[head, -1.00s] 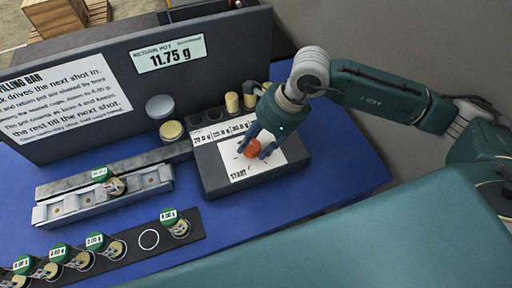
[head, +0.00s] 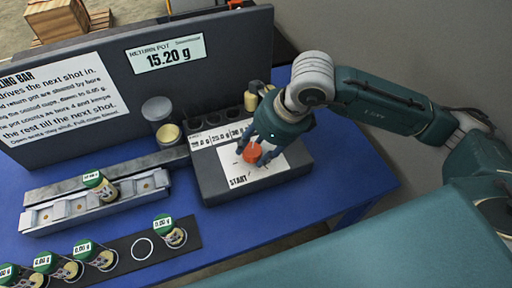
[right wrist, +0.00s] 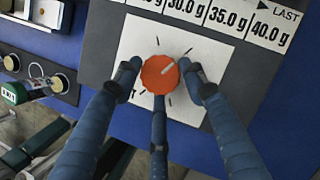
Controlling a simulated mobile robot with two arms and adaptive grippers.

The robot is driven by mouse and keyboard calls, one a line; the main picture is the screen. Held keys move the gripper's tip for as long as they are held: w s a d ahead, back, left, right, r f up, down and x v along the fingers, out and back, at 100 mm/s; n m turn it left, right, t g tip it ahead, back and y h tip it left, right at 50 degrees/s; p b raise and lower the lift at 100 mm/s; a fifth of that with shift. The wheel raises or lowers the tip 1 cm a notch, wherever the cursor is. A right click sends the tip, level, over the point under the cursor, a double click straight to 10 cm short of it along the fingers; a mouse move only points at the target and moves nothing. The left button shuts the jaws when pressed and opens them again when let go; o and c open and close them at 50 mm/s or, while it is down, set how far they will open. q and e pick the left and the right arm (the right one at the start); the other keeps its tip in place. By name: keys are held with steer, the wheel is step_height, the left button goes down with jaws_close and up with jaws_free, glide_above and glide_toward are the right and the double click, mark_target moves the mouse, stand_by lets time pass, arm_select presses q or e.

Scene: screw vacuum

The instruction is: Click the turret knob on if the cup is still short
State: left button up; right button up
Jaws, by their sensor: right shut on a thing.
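The turret knob (head: 253,153) is an orange-red dial on a white plate marked START, on a dark box. My right gripper (head: 258,158) is shut on it from above. In the right wrist view, the fingers surround the knob (right wrist: 160,74), and its white pointer line slants to the upper right. A green-topped cup (head: 107,190) stands on the grey rail (head: 60,214); its reading is too small to make out. The return pot display (head: 166,53) reads 15.20 g. My left gripper is not in view.
Gram labels (right wrist: 225,18) run along the box above the knob; 30.0, 35.0 and 40.0 g are legible. Several green-topped cups (head: 62,265) stand on a dark strip at front left, beside an empty white ring (head: 142,249). A tall dark panel stands behind.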

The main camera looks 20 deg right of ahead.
steer(key=shift+w+a+r, duration=0.1)
steer(key=shift+w+r, duration=0.3)
steer(key=o, duration=1)
steer(key=shift+o, duration=0.5)
steer(key=shift+a+f, duration=0.1)
steer(key=shift+f, duration=0.1)
steer(key=shift+s+d+r, duration=0.2)
steer(key=shift+d+r, duration=0.05)
steer(key=shift+r, duration=0.15)
steer(key=v, duration=1.1)
steer(key=shift+r, duration=0.15)
